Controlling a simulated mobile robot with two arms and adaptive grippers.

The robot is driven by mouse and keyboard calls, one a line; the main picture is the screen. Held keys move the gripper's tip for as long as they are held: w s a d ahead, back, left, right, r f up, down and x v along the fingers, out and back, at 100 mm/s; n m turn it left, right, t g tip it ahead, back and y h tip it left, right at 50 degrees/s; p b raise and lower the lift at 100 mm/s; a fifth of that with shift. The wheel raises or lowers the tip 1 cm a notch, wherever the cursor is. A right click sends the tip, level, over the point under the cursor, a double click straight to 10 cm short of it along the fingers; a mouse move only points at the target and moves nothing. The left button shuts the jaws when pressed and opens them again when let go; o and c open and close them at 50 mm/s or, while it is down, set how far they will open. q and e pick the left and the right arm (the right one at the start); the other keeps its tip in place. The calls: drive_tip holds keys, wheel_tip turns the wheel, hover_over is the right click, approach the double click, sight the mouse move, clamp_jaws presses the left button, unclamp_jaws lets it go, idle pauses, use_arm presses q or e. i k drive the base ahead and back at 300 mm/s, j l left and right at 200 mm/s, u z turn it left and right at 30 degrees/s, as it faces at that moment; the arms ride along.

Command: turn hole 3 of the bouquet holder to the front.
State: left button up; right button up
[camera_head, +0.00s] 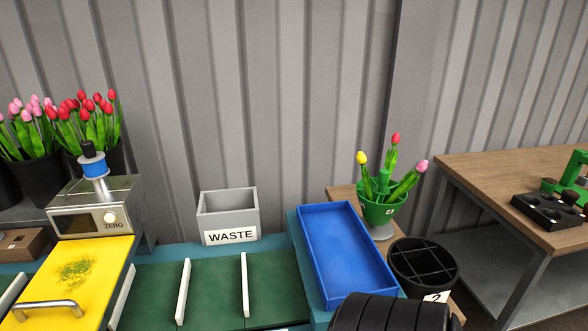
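The bouquet holder (379,212) is a green bowl with a green post in its middle, on a grey round foot at the right of centre. I cannot make out a 3 on the holder. Neither of my grippers shows in the head view.
A blue tray (345,249) lies left of the holder, and a black divided bucket (423,265) labelled 2 stands in front of it. A grey WASTE box (228,215) is further left. A wooden table (510,165) stands at the right. A black ribbed shape covers the bottom edge.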

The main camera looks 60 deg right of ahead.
sight(377, 213)
drive_tip(key=z, duration=2.6)
